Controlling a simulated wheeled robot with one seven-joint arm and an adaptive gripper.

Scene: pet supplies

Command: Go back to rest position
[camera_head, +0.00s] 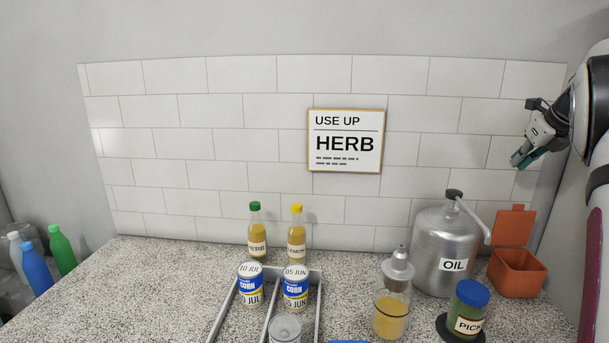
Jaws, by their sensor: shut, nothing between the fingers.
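My gripper (521,160) shows at the upper right, at the end of my white and black arm. Its dark fingers with greenish pads are shut and empty. It is raised well above the counter, in front of the tiled wall, and touches nothing. It hangs above and to the right of the oil canister, with clear air below it.
The speckled counter (160,275) holds a metal oil canister (432,250), an orange open box (517,273), a pickle jar (467,308), a dispenser (392,305), a divided tray (229,306) with cans, and herb (257,232) and lemon (297,235) bottles. Several bottles stand left.

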